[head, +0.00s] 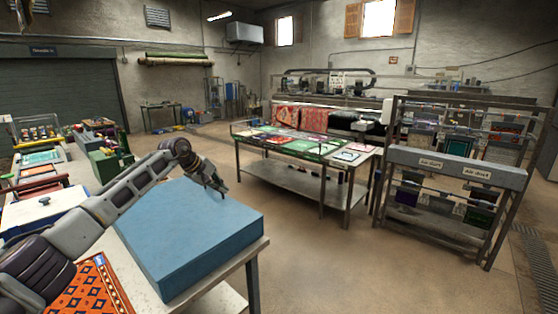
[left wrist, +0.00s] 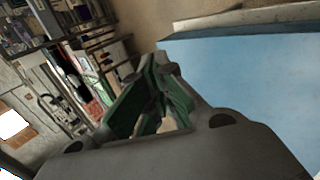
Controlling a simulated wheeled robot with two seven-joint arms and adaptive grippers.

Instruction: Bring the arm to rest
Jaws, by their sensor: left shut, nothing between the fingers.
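My left arm comes in from the left in the head view, and its gripper (head: 216,184) hangs over the far part of a large blue block (head: 190,240). The gripper is shut and holds nothing. In the left wrist view the gripper's fingers (left wrist: 155,100) are close together in the middle, with the blue block (left wrist: 250,85) behind them at the right. I cannot tell the exact gap between the fingertips and the block's top. My right gripper is in neither view.
The block rests on a pale table (head: 215,296). A patterned orange rug (head: 90,290) lies beside it at the front left. A table with colourful pieces (head: 300,145) stands in the middle distance. A metal rack (head: 455,175) stands at right. The floor between is clear.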

